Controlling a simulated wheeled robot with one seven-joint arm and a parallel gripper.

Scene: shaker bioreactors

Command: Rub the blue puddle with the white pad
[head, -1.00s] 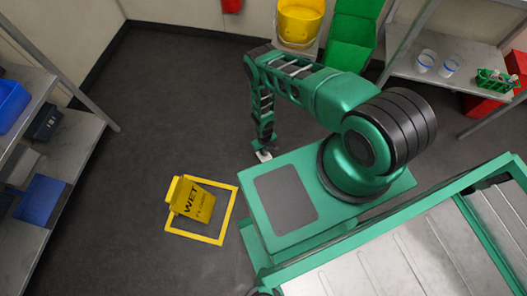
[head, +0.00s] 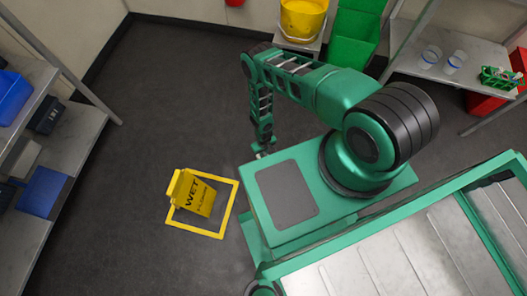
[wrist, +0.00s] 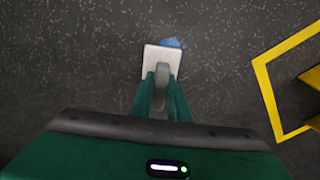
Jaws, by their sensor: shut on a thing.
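My gripper (wrist: 160,92) is shut on the grey handle of the white pad (wrist: 152,57) in the wrist view. The pad is below my gripper, near the dark speckled floor; I cannot tell whether it touches the floor. The blue puddle (wrist: 173,43) shows at the pad's far right edge, and the pad hides part of it. In the head view my gripper (head: 262,152) is low beside the corner of my base, and the puddle and most of the pad are hidden there.
A yellow wet floor sign (head: 196,194) stands inside a yellow floor frame (head: 232,205) close by. A shelf (head: 75,140) with blue bins is at the left. A yellow bucket (head: 303,18) and green bin (head: 357,25) are at the back. Open floor (head: 170,90) lies between.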

